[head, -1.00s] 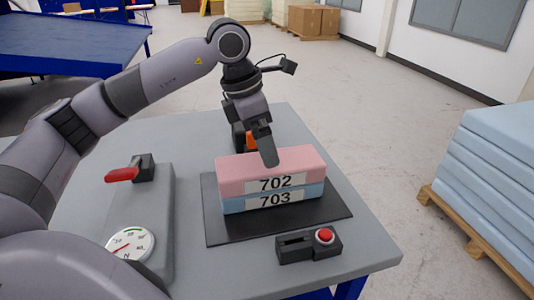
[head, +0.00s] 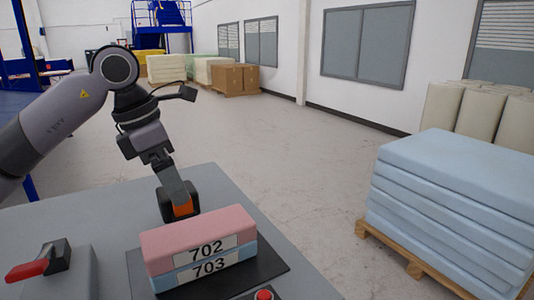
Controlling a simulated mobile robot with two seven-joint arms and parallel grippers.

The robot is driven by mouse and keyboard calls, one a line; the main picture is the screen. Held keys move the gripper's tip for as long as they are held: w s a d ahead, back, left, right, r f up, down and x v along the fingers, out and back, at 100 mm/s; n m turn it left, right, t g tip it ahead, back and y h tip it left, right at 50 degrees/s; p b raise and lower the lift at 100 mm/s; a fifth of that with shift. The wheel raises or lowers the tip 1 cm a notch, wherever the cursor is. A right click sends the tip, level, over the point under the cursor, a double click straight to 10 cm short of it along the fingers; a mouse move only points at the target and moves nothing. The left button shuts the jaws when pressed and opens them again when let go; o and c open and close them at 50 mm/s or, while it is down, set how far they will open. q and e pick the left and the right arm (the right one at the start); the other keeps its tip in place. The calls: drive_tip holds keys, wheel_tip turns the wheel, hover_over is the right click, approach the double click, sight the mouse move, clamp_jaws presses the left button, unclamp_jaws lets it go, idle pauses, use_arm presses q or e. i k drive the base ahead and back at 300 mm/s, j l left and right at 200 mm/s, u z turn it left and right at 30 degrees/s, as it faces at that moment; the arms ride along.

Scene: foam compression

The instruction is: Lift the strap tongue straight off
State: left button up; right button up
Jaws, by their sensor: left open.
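My left gripper (head: 180,195) points down behind the foam blocks, at a small black item with an orange part (head: 183,207). Its fingers overlap the orange part in the picture, and I cannot tell whether they touch it. The gripper is open. I cannot make out a strap tongue for certain; the orange part may be it. A pink foam block (head: 180,232) labelled 702 lies on a blue foam block (head: 165,283) labelled 703. My right gripper is not in view.
The blocks rest on a black mat (head: 272,268) on a grey table (head: 90,218). A red-handled lever (head: 40,263) stands at left and a red button (head: 264,295) at the front edge. Blue foam sheets (head: 450,190) stand on a pallet at right. The floor between is clear.

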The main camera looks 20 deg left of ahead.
sight(187, 209)
drive_tip(key=k, duration=1)
